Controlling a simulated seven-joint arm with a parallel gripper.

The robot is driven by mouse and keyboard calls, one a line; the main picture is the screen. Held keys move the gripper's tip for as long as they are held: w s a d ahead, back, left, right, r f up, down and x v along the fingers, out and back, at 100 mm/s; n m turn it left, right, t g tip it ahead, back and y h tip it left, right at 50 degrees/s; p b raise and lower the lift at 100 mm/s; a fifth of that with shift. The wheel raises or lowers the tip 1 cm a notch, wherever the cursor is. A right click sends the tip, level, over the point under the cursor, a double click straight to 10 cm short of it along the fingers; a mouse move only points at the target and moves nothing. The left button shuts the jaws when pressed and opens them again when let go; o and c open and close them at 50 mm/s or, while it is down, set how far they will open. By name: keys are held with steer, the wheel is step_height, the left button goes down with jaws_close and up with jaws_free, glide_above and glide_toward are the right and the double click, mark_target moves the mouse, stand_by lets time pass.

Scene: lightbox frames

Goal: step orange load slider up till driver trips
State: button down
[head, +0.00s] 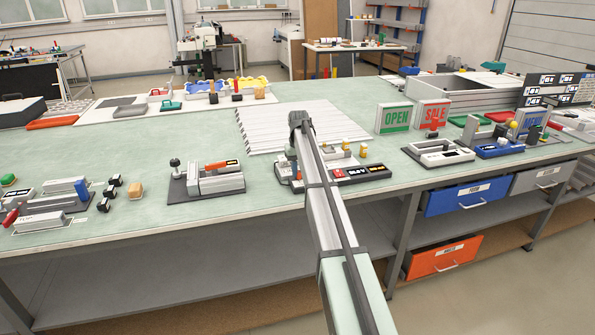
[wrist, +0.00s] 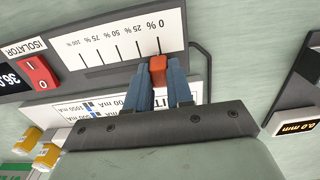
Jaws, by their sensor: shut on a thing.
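The orange load slider (wrist: 158,65) sits at the 0 % end of the printed scale (wrist: 125,42) in the wrist view. The scale's marks run left to 100 %. My gripper (wrist: 159,76) is shut on the slider, with a blue-grey finger on each side. The driver unit (head: 362,172) stands near the bench's front edge in the head view. My arm hides the slider and fingertips there. In the wrist view, the unit's dark display (wrist: 10,80) is cut off by the left edge. My gripper partly covers a printed mA label (wrist: 105,100).
A red isolator switch (wrist: 38,73) and yellow parts (wrist: 47,155) are left of the slider. A device with a 0.0 mm display (wrist: 298,127) lies to the right. Another grey fixture (head: 207,183) stands left of my arm. A ribbed white mat (head: 265,130) lies behind.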

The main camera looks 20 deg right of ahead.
steer(key=shift+d, duration=1.1)
steer(key=c, duration=1)
jaws_free()
step_height(320, 180, up, 14)
steer(key=shift+f, duration=0.1)
